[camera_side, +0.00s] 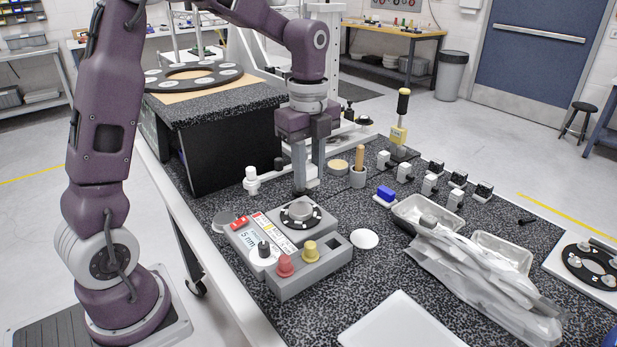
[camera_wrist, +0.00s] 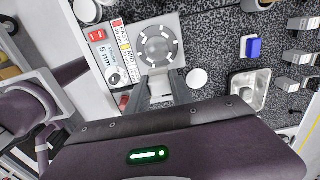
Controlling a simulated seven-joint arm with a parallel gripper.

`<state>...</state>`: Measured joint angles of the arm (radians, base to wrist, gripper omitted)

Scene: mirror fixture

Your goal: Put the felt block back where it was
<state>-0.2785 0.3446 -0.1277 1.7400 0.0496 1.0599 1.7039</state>
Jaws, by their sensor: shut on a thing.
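My gripper (camera_side: 306,186) points down at the back edge of the grey control box (camera_side: 318,268), next to its round dark disc with pale segments. In the wrist view, my gripper (camera_wrist: 159,88) is shut on a small pale grey piece (camera_wrist: 160,91). The fingers hide much of this piece, and I cannot tell what it is or whether it touches the box. A blue block with a white layer (camera_side: 386,195), perhaps the felt block, lies on the speckled table to the right, apart from my gripper. It also shows in the wrist view (camera_wrist: 254,46).
A white round pad (camera_side: 364,239) lies right of the box. A wooden-handled tool stands in a grey cup (camera_side: 358,178) behind it. Metal trays (camera_side: 424,211) and clear plastic bags (camera_side: 480,273) crowd the right. Several small black-and-white blocks stand behind them.

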